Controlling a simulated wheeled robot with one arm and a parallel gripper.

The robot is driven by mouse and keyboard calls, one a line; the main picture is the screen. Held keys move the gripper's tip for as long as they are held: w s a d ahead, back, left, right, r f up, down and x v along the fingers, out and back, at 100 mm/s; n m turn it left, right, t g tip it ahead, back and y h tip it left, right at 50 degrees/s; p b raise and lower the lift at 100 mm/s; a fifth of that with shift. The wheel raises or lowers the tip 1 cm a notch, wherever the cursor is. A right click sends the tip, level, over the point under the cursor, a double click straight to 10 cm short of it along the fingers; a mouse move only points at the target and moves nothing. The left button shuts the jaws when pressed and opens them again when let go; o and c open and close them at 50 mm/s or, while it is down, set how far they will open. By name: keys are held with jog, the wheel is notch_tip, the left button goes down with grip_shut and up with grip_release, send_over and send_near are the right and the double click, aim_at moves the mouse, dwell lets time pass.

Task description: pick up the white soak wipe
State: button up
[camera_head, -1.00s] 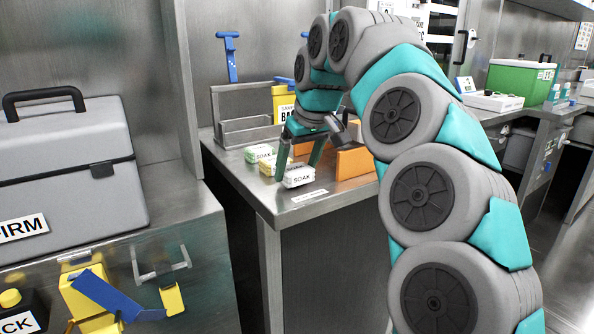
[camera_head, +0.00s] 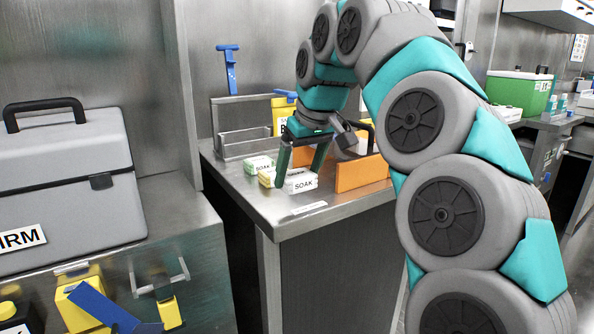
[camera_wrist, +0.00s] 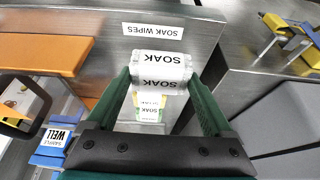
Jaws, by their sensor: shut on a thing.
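The white soak wipe (camera_head: 300,183) is a small white packet labelled SOAK near the front corner of the steel bench (camera_head: 330,208). My gripper (camera_head: 299,180) points down at it, with its two green fingers on either side. In the wrist view the white packet (camera_wrist: 160,66) sits between the fingertips of my gripper (camera_wrist: 160,78), which is shut on it. It appears to be still at bench height; I cannot tell whether it touches the bench. A yellow packet (camera_head: 266,178) and a green packet (camera_head: 258,164) lie just behind it.
A SOAK WIPES label (camera_wrist: 153,31) is on the bench edge. An orange block (camera_head: 362,173) stands close to the right. A grey rack (camera_head: 240,140) and a yellow bag (camera_head: 283,112) are behind. A grey case (camera_head: 70,170) stands on the left counter.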

jog(key=s+d+r+b, duration=0.1)
jog(key=s, duration=1.1)
jog(key=shift+s+d+r, duration=0.15)
jog(key=shift+s+d, duration=0.15)
jog(key=shift+d, duration=0.1)
